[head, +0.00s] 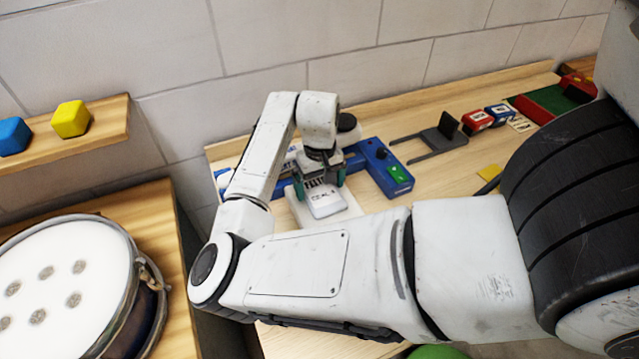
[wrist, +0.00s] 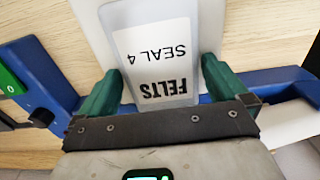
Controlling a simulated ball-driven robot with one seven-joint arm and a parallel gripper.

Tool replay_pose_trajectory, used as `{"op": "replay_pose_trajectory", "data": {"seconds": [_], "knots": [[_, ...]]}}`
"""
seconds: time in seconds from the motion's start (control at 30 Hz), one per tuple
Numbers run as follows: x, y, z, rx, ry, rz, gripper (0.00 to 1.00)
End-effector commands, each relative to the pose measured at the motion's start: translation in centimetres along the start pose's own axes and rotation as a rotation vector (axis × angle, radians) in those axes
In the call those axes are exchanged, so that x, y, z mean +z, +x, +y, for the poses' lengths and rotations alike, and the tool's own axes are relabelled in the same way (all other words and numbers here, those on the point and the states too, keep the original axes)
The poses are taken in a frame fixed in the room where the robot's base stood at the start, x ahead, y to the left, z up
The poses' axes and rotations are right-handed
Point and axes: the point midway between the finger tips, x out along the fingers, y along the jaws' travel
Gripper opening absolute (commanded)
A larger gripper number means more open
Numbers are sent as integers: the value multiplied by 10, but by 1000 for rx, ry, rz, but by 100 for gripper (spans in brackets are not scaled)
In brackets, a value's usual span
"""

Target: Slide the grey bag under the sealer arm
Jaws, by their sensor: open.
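The grey bag (head: 327,203), with a pale label reading FELTS SEAL 4, lies on a white plate (head: 352,213) on the bench. The bag also shows in the wrist view (wrist: 158,50). My gripper (head: 320,184) is open over the bag. In the wrist view its green fingers (wrist: 160,78) stand on either side of the bag's lettered end; whether they touch it I cannot tell. The blue sealer (head: 376,160), with a green button panel, runs behind and beside my gripper. My gripper and wrist hide its middle, so the sealer arm's position is unclear.
A drum (head: 65,285) stands at left. Yellow (head: 71,119) and blue (head: 13,136) blocks sit on a shelf.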

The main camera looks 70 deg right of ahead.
Motion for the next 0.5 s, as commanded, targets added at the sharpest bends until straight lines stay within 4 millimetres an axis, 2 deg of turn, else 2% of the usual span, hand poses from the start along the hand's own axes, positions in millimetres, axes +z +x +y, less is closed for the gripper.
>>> {"op": "replay_pose_trajectory", "data": {"seconds": [0.17, 0.5], "knots": [[-1, -19, 0, 0, 1, 3, 100], [-1, -82, 0, -1, 2, 4, 100]]}}
